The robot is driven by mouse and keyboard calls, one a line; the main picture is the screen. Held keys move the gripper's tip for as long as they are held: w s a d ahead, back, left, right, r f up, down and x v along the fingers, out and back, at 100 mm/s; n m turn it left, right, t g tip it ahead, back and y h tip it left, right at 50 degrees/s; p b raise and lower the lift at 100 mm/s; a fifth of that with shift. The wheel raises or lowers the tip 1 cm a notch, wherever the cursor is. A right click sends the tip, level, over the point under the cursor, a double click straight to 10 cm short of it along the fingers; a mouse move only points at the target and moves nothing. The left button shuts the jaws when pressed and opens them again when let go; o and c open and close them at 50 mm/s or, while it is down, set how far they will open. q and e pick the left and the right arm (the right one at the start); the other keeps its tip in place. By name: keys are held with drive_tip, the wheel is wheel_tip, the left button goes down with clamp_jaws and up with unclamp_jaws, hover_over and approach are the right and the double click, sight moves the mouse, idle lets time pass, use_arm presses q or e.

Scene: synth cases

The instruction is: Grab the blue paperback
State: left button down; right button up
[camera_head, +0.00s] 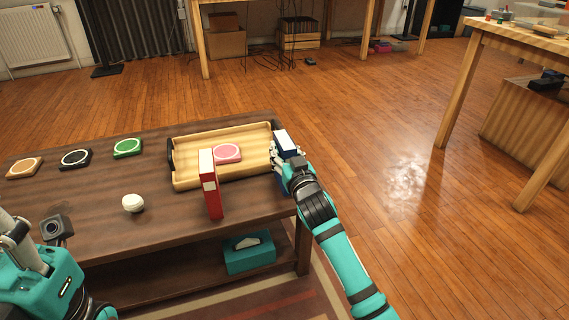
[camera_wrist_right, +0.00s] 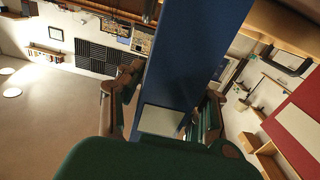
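The blue paperback (camera_head: 290,144) is at the right end of the table, beside the tray's right end. It stands upright, with a pale face on top. My right gripper (camera_head: 285,158) is around it. In the right wrist view, the blue paperback (camera_wrist_right: 195,55) runs between the two fingers of my right gripper (camera_wrist_right: 165,100), which look closed against its sides. Whether its lower end touches the table is hidden. Part of my left arm shows at the lower left of the head view; its fingers cannot be made out.
A red book (camera_head: 210,190) stands upright in front of the wooden tray (camera_head: 188,181), which holds a pink coaster (camera_head: 228,153). A white ball (camera_head: 133,203) and green (camera_head: 127,148), black (camera_head: 75,158) and orange (camera_head: 24,168) coasters lie left. A teal box (camera_head: 249,258) sits on the lower shelf.

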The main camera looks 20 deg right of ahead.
clamp_jaws()
drive_tip(key=shift+r, duration=0.1)
